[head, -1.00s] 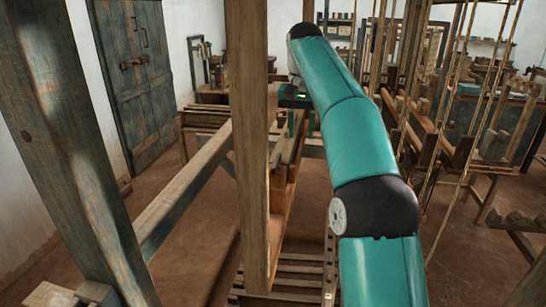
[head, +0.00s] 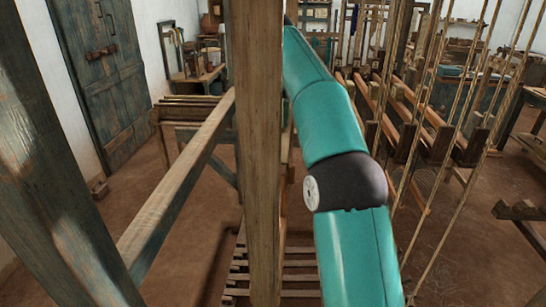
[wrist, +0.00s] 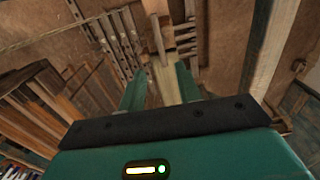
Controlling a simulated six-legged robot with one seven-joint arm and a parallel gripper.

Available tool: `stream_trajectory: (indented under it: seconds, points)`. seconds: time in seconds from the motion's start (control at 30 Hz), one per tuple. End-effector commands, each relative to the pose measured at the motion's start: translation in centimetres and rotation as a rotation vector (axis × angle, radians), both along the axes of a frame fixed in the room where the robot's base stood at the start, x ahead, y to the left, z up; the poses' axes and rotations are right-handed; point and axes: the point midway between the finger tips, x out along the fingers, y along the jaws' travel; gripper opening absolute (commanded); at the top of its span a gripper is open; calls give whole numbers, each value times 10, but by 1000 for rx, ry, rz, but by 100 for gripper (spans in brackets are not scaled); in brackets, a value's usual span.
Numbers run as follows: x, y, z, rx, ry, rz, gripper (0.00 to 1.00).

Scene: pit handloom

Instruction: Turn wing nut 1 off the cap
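My gripper (wrist: 160,72) shows in the wrist view with its two teal fingers spread apart. A pale wooden piece (wrist: 167,92) shows between and beyond the fingers, and I cannot tell its distance from them. I see nothing held. I cannot make out wing nut 1 or the cap in either view.
The upright post (head: 255,150) stands close beside my arm. A sloping rail (head: 180,190) runs to its left. Hanging cords (head: 455,130) and loom beams (head: 405,105) crowd the right. A slatted wooden platform (head: 290,268) lies below. Bare floor (head: 200,245) shows at the left.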

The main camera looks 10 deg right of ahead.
Motion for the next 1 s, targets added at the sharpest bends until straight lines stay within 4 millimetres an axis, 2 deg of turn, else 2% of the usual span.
stream_trajectory:
  seconds: [0.27,0.5,0.7,0.83,1.0]
  points:
    - [-4,0,-38,0,4,1,34]
    - [-1,1,-83,0,6,1,34]
    - [1,2,-114,-1,4,2,34]
    - [2,3,-124,0,4,2,34]
    - [2,2,-126,0,2,2,34]
